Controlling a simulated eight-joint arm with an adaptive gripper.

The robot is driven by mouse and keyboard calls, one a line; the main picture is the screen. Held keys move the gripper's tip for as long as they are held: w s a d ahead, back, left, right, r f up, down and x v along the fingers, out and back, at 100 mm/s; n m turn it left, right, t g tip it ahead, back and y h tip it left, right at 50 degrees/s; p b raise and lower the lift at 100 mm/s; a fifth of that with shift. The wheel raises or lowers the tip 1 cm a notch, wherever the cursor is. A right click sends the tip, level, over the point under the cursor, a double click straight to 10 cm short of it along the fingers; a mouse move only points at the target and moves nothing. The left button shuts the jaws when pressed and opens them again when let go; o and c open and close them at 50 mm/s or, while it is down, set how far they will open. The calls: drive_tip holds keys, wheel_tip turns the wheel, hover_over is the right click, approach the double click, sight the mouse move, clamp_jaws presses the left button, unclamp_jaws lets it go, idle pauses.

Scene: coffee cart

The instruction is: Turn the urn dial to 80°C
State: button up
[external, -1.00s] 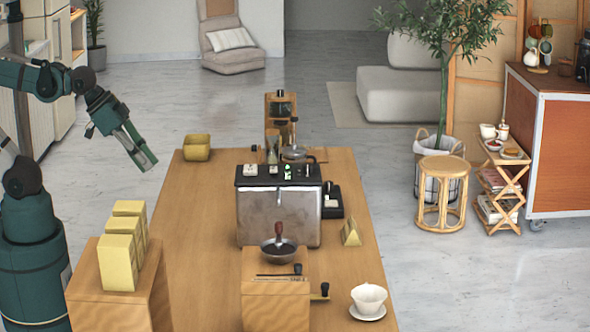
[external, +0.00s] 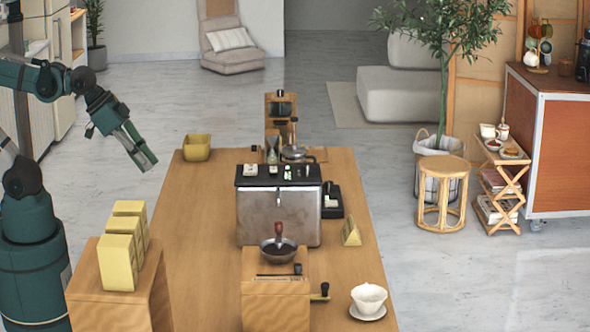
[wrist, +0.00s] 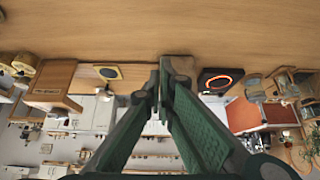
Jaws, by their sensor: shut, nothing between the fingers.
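My gripper (external: 146,160) hangs in the air left of the far end of the wooden table, pointing down to the right. It is shut and empty. In the wrist view its two green fingers (wrist: 159,82) meet at the tips, with bare wood surface beyond them. A steel, box-shaped machine (external: 279,222) with a black top stands mid-table, well to the right of the gripper, with a small spout on its front. I cannot tell if this is the urn. I cannot make out a temperature dial or its setting in either view.
The table (external: 200,215) is clear along its left side. A yellow bin (external: 196,148) stands at its far left corner. A wooden grinder (external: 276,295) and a white cup (external: 368,298) stand at the near end. Yellow packets (external: 120,255) stand on a wooden block at the left.

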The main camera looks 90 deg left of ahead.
drive_tip(key=o, duration=0.7)
drive_tip(key=shift+r, duration=0.1)
drive_tip(key=shift+o, duration=1.4)
drive_tip(key=shift+w+r, duration=0.2)
drive_tip(key=shift+w, duration=0.05)
drive_tip(key=w+a+r+n+g+p, duration=0.1)
drive_tip(key=w+r+n+g+p, duration=0.3)
drive_tip(key=w, duration=0.6)
drive_tip(key=w+a+r+n+t+p, duration=0.1)
drive_tip(key=w+a+r, duration=0.1)
drive_tip(key=w+r, duration=0.7)
drive_tip(key=shift+w+a+f+n+g+p, duration=0.9)
drive_tip(key=shift+w+f, duration=0.6)
drive_tip(key=shift+w, duration=2.85)
drive_tip(key=shift+w+a+f+n+g+p, duration=0.65)
drive_tip(key=shift+w+f+n, duration=0.65)
drive_tip(key=shift+w, duration=3)
drive_tip(key=shift+w+a+f+n+g+p, duration=0.75)
drive_tip(key=shift+w+f, duration=0.9)
drive_tip(key=shift+w, duration=2.7)
drive_tip(key=shift+d, duration=0.25)
